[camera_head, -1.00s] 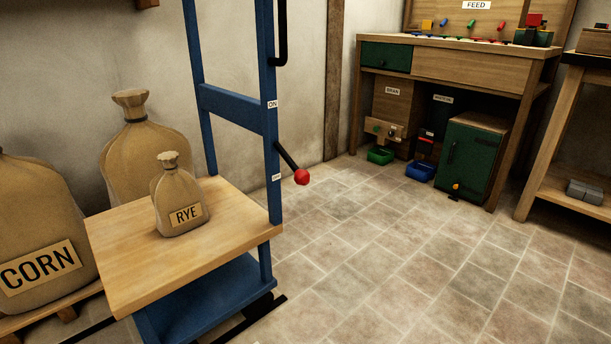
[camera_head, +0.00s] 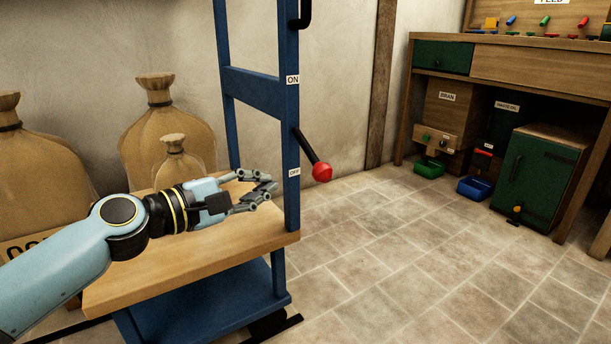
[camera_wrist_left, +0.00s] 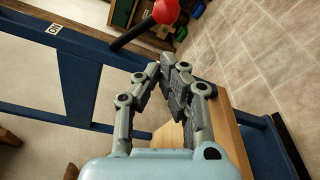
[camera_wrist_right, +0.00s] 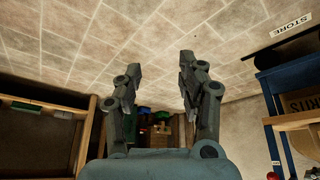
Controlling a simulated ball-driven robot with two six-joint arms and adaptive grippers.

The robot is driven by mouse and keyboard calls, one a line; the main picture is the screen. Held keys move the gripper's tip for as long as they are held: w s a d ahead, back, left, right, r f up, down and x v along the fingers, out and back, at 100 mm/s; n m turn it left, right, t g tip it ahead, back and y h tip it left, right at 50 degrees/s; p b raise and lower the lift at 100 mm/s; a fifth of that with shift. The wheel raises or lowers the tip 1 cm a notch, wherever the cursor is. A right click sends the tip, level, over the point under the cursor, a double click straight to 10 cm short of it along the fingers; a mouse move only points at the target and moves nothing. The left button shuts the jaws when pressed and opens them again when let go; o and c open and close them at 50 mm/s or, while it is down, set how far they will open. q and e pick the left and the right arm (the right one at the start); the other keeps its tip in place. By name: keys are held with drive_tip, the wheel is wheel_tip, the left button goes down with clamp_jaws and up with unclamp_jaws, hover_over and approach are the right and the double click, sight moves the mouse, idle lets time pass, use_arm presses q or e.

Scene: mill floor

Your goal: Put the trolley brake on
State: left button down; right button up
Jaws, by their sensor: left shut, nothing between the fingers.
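The blue trolley (camera_head: 255,105) stands left of centre with a wooden deck. A black brake lever with a red ball knob (camera_head: 322,172) is on its right post. The lever slants down, its knob level with the OFF label (camera_head: 294,173); the ON label (camera_head: 292,79) is higher up. My left gripper (camera_head: 268,188) is over the deck, left of the post and apart from the knob, shut and empty. In the left wrist view the red knob (camera_wrist_left: 166,11) is beyond the fingertips (camera_wrist_left: 178,72). My right gripper (camera_wrist_right: 160,72) is open and empty in the right wrist view.
A small sack (camera_head: 174,160) stands on the deck behind my left arm. Larger sacks (camera_head: 165,115) are at the left by the wall. A workbench (camera_head: 540,68) with a green cabinet (camera_head: 540,180) stands at the back right. The tiled floor right of the trolley is clear.

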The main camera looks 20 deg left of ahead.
sight(310, 152)
use_arm(q)
drive_tip(key=b+x, duration=0.2)
drive_tip(key=x, duration=0.8)
use_arm(e)
drive_tip(key=f+t, duration=0.1)
drive_tip(key=w+f+t, duration=0.1)
drive_tip(key=f, duration=0.1)
drive_tip(key=shift+f, duration=0.15)
